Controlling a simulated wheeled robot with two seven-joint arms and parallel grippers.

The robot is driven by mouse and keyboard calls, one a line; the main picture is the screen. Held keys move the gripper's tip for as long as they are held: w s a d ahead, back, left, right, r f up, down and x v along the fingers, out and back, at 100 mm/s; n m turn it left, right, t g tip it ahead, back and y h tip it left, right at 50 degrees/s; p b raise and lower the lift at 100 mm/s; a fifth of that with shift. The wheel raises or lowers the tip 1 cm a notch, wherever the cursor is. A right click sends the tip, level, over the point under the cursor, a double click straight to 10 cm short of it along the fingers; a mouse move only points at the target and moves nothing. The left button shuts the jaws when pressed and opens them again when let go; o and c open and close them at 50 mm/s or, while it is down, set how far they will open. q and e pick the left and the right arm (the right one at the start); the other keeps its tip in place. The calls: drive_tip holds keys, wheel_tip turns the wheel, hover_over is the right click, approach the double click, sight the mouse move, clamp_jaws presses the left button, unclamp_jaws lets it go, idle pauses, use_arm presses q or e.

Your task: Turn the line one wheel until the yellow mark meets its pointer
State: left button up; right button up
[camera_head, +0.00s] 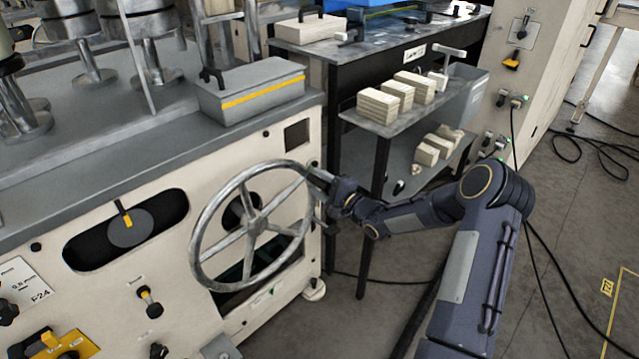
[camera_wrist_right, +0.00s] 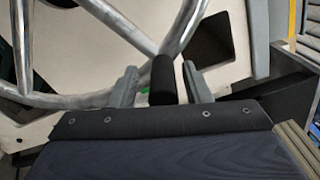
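The spoked metal hand wheel (camera_head: 202,232) stands on the front of the cream machine at the centre-left. Its rim and spokes also fill the upper wrist view (camera_wrist_right: 120,22). My right gripper (camera_head: 318,180) is at the wheel's upper right rim. In the wrist view its two grey fingers (camera_wrist_right: 160,86) stand apart on either side of the wheel's black handle (camera_wrist_right: 163,78), with small gaps visible. Left of the wheel, a dark oval window holds a grey disc (camera_head: 130,232) with a small yellow mark (camera_head: 127,218) near its top. A dark pointer-like piece is just above; their exact alignment is too small to tell. My left gripper is out of view.
A dark shelf table (camera_head: 420,115) with stacked pale blocks (camera_head: 378,106) stands behind my right arm. A grey box with a yellow stripe (camera_head: 250,95) sits on the machine top. Cables (camera_head: 545,275) lie on the floor at right.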

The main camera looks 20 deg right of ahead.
drive_tip(key=shift+r, duration=0.1)
drive_tip(key=v, duration=0.7)
drive_tip(key=shift+s+d, duration=0.1)
drive_tip(key=shift+s, duration=0.3)
drive_tip(key=shift+r, duration=0.1)
drive_tip(key=s+a+r+n+g+h, duration=0.2)
drive_tip(key=s+r+n+g+h, duration=0.5)
drive_tip(key=s+r, duration=0.3)
drive_tip(key=s+a+n+g+y, duration=0.2)
drive_tip(key=s+a+n, duration=0.3)
drive_tip(key=s, duration=0.6)
drive_tip(key=s+a+n+g+y, duration=0.2)
drive_tip(key=s+a+n, duration=0.3)
drive_tip(key=s, duration=0.7)
wheel_tip(320, 180, up, 12)
drive_tip(key=a+p, duration=0.2)
drive_tip(key=p, duration=1.1)
drive_tip(key=shift+s+m+y+p, duration=0.3)
drive_tip(key=shift+m+p, duration=0.05)
drive_tip(key=shift+m, duration=0.05)
